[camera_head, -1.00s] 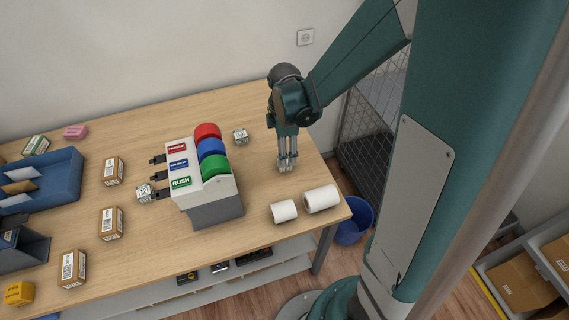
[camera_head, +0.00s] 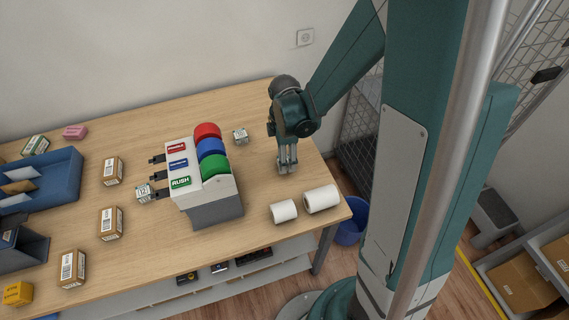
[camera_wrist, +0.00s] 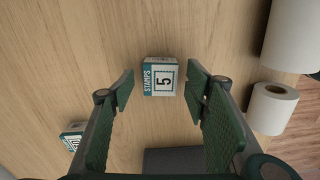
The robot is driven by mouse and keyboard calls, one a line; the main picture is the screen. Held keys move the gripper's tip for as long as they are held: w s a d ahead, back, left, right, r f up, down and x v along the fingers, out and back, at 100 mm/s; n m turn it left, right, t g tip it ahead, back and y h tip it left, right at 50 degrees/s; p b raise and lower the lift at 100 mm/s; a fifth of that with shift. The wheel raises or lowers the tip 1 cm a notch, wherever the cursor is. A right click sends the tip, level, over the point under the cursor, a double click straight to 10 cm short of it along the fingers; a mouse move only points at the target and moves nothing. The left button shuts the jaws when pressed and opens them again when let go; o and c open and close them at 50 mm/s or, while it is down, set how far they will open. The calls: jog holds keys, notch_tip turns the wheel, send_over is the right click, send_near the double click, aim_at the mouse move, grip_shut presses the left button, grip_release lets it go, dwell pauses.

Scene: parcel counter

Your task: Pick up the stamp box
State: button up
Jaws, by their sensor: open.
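The stamp box (camera_wrist: 161,77) is a small white box with teal edges, printed "STAMPS" and a 5. In the wrist view it lies ahead of my gripper (camera_wrist: 160,92), roughly centred between its two green-padded fingers, with bare wood around it. The fingers are apart and do not touch it. In the head view my gripper (camera_head: 287,167) points down over the right part of the table, and the stamp box is hard to make out behind its fingers. A similar small box (camera_head: 240,135) stands to the left and farther back, and shows in the wrist view (camera_wrist: 72,137).
A label dispenser (camera_head: 215,208) with red, blue and green rolls stands left of my gripper. Another small box (camera_head: 144,193) is at its left side. Two white paper rolls (camera_head: 284,211) (camera_head: 321,198) lie near the front right edge. Several brown cartons lie farther left.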

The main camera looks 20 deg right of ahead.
jog(key=shift+f, duration=1)
jog(key=shift+c, duration=0.6)
jog(key=c, duration=0.9)
